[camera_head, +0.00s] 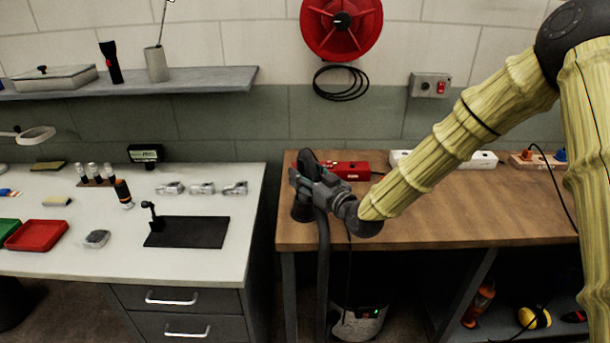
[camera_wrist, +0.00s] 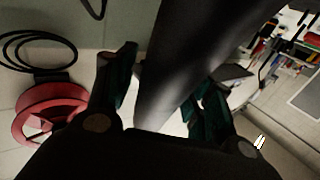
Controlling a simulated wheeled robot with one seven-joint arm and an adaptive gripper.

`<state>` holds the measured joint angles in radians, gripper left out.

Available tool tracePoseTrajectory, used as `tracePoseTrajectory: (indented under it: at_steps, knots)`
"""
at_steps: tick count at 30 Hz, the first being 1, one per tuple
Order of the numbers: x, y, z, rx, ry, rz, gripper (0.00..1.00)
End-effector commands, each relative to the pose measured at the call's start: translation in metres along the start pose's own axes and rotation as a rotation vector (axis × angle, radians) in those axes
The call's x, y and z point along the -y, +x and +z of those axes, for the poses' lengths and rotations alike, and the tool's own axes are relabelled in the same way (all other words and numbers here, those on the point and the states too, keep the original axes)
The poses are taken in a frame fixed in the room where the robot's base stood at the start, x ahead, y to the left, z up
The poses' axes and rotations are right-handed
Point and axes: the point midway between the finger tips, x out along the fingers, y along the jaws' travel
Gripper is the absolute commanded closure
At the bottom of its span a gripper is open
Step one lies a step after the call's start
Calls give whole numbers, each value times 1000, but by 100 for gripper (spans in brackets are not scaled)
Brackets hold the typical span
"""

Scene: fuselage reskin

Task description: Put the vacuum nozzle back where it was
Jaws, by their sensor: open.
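The dark vacuum nozzle (camera_head: 302,211) is at the left end of the wooden bench, partly hidden by my gripper (camera_head: 308,183). Its black hose (camera_head: 322,265) hangs down past the bench's front edge. In the wrist view a thick dark tube (camera_wrist: 195,50), apparently part of the nozzle or hose, runs between my two fingers (camera_wrist: 165,80). My fingers are open, one on each side of it. Whether either finger touches it, and whether the nozzle rests in a holder, I cannot tell.
The vacuum canister (camera_head: 360,322) stands beneath the wooden bench (camera_head: 440,218). A red box (camera_head: 350,170) lies on the bench behind my gripper. A gap separates this bench from the white workbench (camera_head: 200,262) on the left. A red reel (camera_head: 342,22) hangs on the wall above.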

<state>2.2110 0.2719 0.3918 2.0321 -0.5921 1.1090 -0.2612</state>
Motion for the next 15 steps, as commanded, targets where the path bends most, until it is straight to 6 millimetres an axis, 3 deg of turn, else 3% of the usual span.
tracePoseTrajectory:
  at_steps: [15]
  knots:
    - [0,-90,3,1,2,1,48]
